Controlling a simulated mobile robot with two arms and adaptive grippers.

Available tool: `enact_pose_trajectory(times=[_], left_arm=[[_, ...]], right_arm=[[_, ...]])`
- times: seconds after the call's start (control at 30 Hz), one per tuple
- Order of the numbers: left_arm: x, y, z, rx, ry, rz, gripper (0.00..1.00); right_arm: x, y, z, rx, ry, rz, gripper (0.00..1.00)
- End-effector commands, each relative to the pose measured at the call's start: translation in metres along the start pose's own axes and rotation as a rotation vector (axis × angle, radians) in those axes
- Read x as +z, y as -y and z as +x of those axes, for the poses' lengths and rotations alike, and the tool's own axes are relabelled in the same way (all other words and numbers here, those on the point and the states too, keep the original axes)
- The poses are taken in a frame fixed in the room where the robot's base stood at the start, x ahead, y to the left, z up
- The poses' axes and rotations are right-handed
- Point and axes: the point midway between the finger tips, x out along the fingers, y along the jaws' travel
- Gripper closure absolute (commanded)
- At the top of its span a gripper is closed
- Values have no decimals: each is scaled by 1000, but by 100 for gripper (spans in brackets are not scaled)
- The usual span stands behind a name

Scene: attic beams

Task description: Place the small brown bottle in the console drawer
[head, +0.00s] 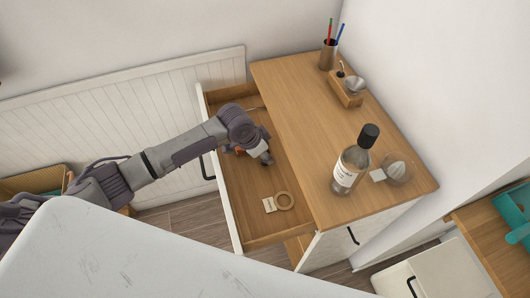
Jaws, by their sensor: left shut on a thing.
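The console (300,95) has a wooden top, and its drawer (245,241) is pulled open on the left. My left arm reaches in from the left over the drawer. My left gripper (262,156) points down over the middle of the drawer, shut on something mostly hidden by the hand. A small orange-brown piece (239,150) shows beside the gripper; it may be the small brown bottle, but I cannot tell its full shape or whether it touches the drawer floor. My right gripper is not in view.
In the drawer lie a ring (285,201) and a small pale card (270,204). On the console top stand a large black-capped bottle (351,165), a glass jar (398,169), a wooden holder (346,88) and a pencil cup (328,54). A white surface (150,250) fills the foreground.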

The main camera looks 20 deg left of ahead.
Motion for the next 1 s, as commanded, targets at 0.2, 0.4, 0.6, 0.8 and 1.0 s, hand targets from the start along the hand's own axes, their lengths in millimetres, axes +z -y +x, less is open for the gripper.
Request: enact_pose_trajectory(times=[0.2,0.4,0.6,0.8,1.0], left_arm=[[1,0,3,0,0,-1,67],[1,0,2,0,0,-1,43],[1,0,2,-1,0,0,43],[-1,1,-12,-2,-3,1,43],[0,2,-54,-3,-3,2,43]], right_arm=[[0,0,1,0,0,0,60],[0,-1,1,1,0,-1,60],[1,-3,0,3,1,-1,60],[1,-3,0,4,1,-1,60],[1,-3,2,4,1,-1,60]])
